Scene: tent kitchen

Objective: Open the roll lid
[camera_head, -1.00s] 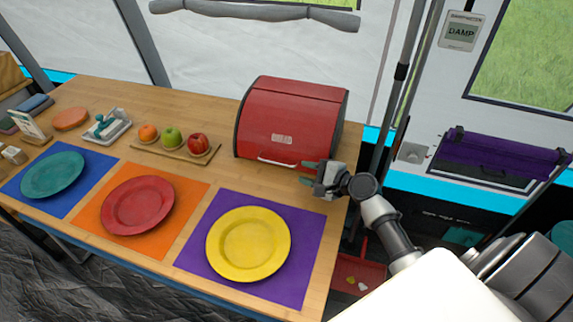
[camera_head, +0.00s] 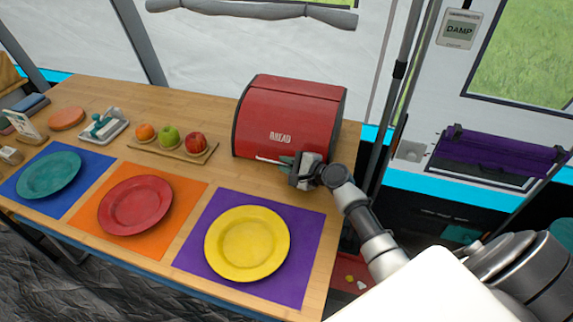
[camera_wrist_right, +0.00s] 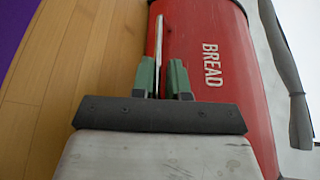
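The red bread box (camera_head: 285,120) stands at the back right of the table, with its roll lid (camera_head: 290,105) down and "BREAD" on its front. The pale bar handle (camera_head: 266,159) runs along the lid's lower edge. My right gripper (camera_head: 287,163) is at the handle's right part, hiding some of it. In the right wrist view, its two green fingertips (camera_wrist_right: 163,75) stand apart with the handle (camera_wrist_right: 161,45) between them, nearer the left finger. A gap shows at the right finger. My left gripper is not in view.
A yellow plate (camera_head: 247,243) on a purple mat (camera_head: 308,215) lies in front of the box. A small board (camera_head: 172,150) with fruit is to its left. A metal pole (camera_head: 398,75) stands right of the table. Bare wood shows between box and mat.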

